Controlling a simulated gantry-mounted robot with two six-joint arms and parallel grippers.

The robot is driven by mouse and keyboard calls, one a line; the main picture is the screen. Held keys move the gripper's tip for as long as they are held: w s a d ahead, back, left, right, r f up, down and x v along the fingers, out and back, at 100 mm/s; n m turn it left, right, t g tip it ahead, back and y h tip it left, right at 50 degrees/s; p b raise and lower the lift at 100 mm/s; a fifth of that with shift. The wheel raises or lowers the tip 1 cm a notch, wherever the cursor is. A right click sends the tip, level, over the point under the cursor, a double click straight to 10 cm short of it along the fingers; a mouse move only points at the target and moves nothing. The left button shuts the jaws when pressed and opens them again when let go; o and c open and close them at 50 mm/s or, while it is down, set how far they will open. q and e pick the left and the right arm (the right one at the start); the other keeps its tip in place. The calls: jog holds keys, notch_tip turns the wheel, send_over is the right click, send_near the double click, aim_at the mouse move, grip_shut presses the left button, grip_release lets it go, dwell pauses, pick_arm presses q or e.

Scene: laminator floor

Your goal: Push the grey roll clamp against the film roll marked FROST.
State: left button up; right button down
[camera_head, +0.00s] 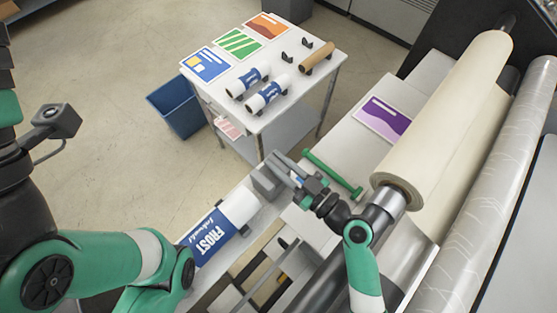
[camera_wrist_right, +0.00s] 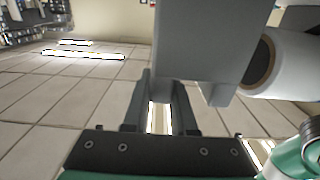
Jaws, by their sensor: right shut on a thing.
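The film roll (camera_head: 213,232), white with a blue FROST label, lies at lower centre in the head view. Its end, with a brown core, shows at right in the right wrist view (camera_wrist_right: 287,65). The grey roll clamp (camera_head: 264,183) stands close to the roll's upper right end. Its block fills the top centre of the right wrist view (camera_wrist_right: 198,40). Whether clamp and roll touch, I cannot tell. My right gripper (camera_head: 283,168) is shut on the clamp, its fingers (camera_wrist_right: 160,98) just below the block. My left gripper is out of view.
A white table (camera_head: 222,98) with smaller rolls and colored sheets stands at the back. A blue bin (camera_head: 178,110) is beside it. A large cream roll (camera_head: 445,115) is at right. A green bar (camera_head: 333,174) lies near my right gripper. My left arm covers the lower left.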

aim_at(262, 179)
dwell(0.8)
jog(key=s+a, duration=0.3)
jog(key=shift+s+a+b, duration=0.2)
jog(key=shift+s+b, duration=0.05)
jog(key=shift+b, duration=0.15)
jog(key=c, duration=1.2)
grip_release()
jog(key=shift+r, duration=0.1)
jog(key=o, duration=0.5)
jog(key=shift+s+a, duration=0.15)
